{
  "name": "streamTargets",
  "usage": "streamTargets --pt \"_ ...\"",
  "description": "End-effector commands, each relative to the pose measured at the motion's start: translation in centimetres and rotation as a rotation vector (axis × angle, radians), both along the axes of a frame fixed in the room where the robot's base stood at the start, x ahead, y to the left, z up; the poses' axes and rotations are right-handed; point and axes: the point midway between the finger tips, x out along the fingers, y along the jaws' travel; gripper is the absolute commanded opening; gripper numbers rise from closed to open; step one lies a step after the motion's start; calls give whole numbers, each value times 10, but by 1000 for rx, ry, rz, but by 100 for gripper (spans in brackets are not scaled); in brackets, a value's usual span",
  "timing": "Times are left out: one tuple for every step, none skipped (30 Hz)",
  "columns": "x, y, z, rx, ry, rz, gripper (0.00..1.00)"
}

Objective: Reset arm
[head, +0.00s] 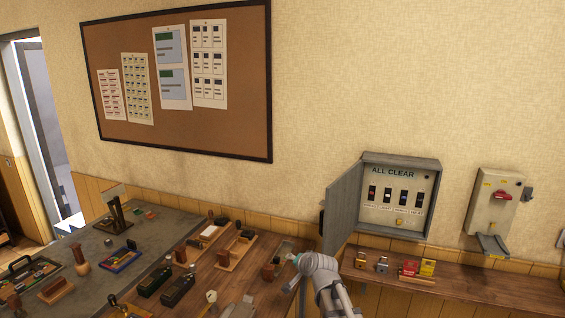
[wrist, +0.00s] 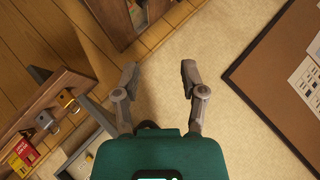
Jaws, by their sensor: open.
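My arm shows at the lower middle of the head view, in front of the wooden bench, with its teal wrist part near the open cabinet door. My gripper (wrist: 158,75) shows in the wrist view with its two grey fingers spread apart and nothing between them. Plain wall lies behind the gap between the fingers. In the head view the fingers are too small to make out.
A grey cabinet (head: 430,200) marked "ALL CLEAR" hangs with its door (head: 343,207) open to the left. A wall box (head: 493,212) with a red handle is at right. Padlocks (head: 382,264) sit on the shelf (head: 480,287). The workbench (head: 225,275) at left is crowded.

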Motion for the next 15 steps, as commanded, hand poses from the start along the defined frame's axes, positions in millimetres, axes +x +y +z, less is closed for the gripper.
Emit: streamTargets --pt "-17 -8 -10 -56 43 33 54" --pt "-25 -12 -15 -91 70 54 54" --pt "-36 -18 -23 -136 106 81 54" --pt "-45 -23 -28 -168 135 102 54" --pt "-54 -28 -33 -201 163 123 54" --pt "-66 -34 -40 -243 202 151 54" --pt "-75 -39 -45 -274 232 173 54" --pt "-84 -45 -49 -304 262 193 54" --pt "-97 -52 -55 -342 302 220 54" --pt "-107 -58 -59 -370 334 241 54" --pt "-116 -63 -63 -398 367 261 54" --pt "-130 -71 -67 -433 409 288 54" --pt "-140 -76 -70 -458 442 310 54" --pt "-150 -82 -73 -482 475 329 54" --pt "-163 -90 -76 -511 517 355 54"
